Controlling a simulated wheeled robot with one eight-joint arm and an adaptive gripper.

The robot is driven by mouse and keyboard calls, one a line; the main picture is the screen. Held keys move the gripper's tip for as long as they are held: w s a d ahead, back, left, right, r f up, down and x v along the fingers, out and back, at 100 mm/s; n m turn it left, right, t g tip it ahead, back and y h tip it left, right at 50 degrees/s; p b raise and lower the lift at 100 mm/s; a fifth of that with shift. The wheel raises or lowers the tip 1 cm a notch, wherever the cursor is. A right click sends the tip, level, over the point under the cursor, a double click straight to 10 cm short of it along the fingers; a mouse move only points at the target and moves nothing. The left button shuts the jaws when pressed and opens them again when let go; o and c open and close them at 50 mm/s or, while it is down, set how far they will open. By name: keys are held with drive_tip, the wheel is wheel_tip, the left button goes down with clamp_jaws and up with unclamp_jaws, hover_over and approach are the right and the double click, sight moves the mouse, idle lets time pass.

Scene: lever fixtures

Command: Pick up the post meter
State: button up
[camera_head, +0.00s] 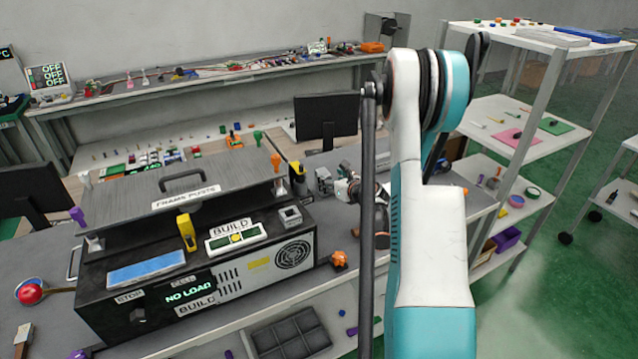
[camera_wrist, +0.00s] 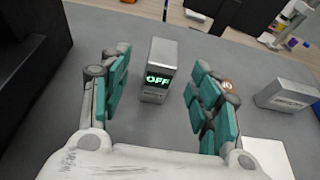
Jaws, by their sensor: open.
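A small upright grey box with a green "OFF" display, which looks like the post meter (camera_wrist: 160,55), stands on the grey bench top in the wrist view. My gripper (camera_wrist: 157,70) is open, with one teal-padded finger to the left of the box and one to its right. Neither finger appears to touch it, and the gap in depth is hard to judge. In the head view my arm covers much of the gripper area, and I cannot make out the meter for certain there.
Another grey labelled block (camera_wrist: 288,96) lies right of my gripper in the wrist view. A dark box edge (camera_wrist: 35,60) is at the left. In the head view, a black frame-post console (camera_head: 200,265) sits on the bench left of my arm; a monitor (camera_head: 326,116) stands behind.

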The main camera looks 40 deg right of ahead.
sight(325, 173)
drive_tip(key=x, duration=0.2)
drive_tip(key=b+x, duration=0.1)
drive_tip(key=x, duration=0.4)
drive_tip(key=shift+w+d+r+b, duration=0.2)
drive_tip(key=shift+w+r+b, duration=0.05)
drive_tip(key=shift+r+b, duration=0.05)
clamp_jaws()
